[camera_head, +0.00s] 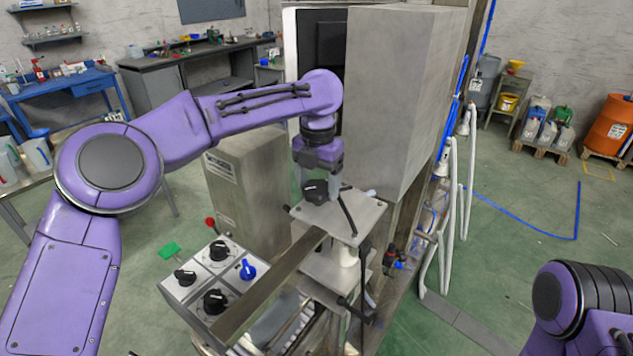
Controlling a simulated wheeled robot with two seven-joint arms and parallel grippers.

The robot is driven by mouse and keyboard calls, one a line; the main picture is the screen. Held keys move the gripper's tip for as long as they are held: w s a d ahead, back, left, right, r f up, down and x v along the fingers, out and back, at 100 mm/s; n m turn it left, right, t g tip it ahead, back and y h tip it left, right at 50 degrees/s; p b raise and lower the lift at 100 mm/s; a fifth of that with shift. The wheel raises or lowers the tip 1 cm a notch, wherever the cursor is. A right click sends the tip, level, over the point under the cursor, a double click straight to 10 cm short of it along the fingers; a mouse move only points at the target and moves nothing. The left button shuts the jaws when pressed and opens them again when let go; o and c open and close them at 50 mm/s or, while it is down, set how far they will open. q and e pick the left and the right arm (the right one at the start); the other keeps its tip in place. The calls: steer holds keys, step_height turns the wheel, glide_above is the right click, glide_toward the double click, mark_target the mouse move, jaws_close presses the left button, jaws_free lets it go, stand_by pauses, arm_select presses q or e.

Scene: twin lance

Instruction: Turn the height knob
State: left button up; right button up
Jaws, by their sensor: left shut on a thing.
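My left gripper (318,186) reaches down from the purple arm at the top centre. It is shut on a black knob (315,193), which stands on the small grey plate (351,214) beside the large grey cabinet. The fingers partly hide the knob, so its exact turn cannot be read. Which knob sets the height is not labelled legibly. My right arm shows only in part at the lower right; its gripper is not in view.
A control panel (191,297) left of the plate carries black knobs and a blue knob (247,269). A grey box (235,185) stands behind it. The tall grey cabinet (390,95) rises close behind the gripper. White hoses (452,190) hang at its right. The green floor farther right is mostly clear.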

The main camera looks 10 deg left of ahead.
arm_select(q)
steer(key=n, duration=0.3)
steer(key=shift+r+n, duration=0.1)
steer(key=shift+n, duration=0.2)
steer(key=n, duration=0.4)
steer(key=shift+n, duration=0.4)
steer(key=n, duration=0.4)
steer(key=shift+w, duration=0.1)
steer(key=n, duration=0.8)
steer(key=shift+w+n, duration=0.1)
steer(key=shift+n, duration=0.2)
steer(key=n, duration=1.3)
steer(key=shift+f+n, duration=0.2)
steer(key=shift+n, duration=0.1)
steer(key=n, duration=0.6)
steer(key=shift+f, duration=0.15)
steer(key=n, duration=0.6)
steer(key=shift+n, duration=0.3)
steer(key=n, duration=0.6)
steer(key=shift+f, duration=0.1)
steer(key=n, duration=0.6)
